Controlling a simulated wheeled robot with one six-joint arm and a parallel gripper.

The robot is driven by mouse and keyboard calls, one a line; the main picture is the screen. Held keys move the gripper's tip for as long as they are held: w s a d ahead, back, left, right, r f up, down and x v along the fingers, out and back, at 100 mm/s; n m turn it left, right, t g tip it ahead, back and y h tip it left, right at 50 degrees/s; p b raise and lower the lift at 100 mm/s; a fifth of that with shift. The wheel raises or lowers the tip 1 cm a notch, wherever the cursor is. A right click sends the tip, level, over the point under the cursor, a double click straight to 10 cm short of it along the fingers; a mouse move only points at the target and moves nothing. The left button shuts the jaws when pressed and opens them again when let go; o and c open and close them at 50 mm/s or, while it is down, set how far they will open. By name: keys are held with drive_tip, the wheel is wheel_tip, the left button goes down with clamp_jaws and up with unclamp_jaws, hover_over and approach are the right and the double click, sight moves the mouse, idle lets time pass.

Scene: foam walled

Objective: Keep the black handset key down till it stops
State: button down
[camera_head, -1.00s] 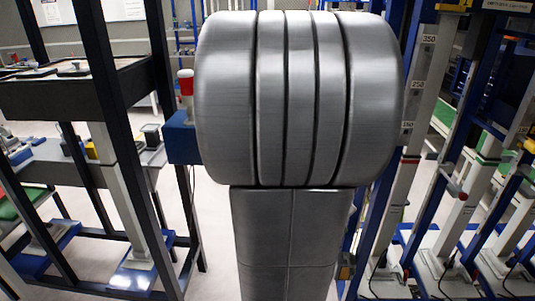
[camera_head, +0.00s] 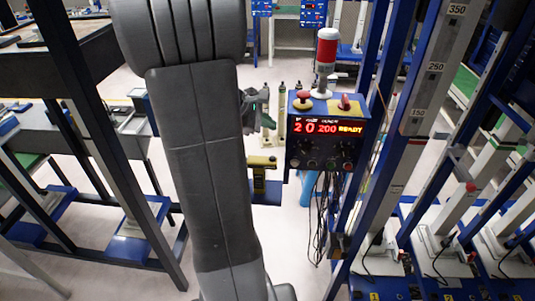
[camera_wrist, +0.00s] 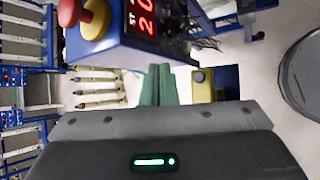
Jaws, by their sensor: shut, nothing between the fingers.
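The yellow handset (camera_head: 262,178) stands on a blue shelf to the left of a blue control box (camera_head: 330,135). My gripper (camera_wrist: 159,70) has green fingers, shut together and empty. In the head view my gripper (camera_head: 264,120) is partly hidden behind my arm, above the handset. The fingers look apart from the key.
The box display reads "20 200 READY". A red emergency button (camera_head: 302,98), a red switch (camera_head: 344,102) and a red-and-white lamp (camera_head: 326,55) top the box. Cables (camera_head: 325,215) hang below. Blue frame posts (camera_head: 385,130) stand close on the right.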

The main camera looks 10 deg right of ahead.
drive_tip(key=shift+f, duration=0.1)
drive_tip(key=b, duration=0.7)
hover_over(269, 161)
wheel_tip(269, 161, down, 9)
drive_tip(key=shift+r, duration=0.15)
idle(1.7)
drive_tip(key=shift+f+b, duration=0.4)
drive_tip(key=shift+b, duration=0.15)
drive_tip(key=shift+f+b, duration=0.5)
drive_tip(key=shift+f, duration=0.05)
idle(0.4)
idle(1.2)
drive_tip(key=shift+r+p, duration=0.75)
drive_tip(key=shift+r, duration=0.25)
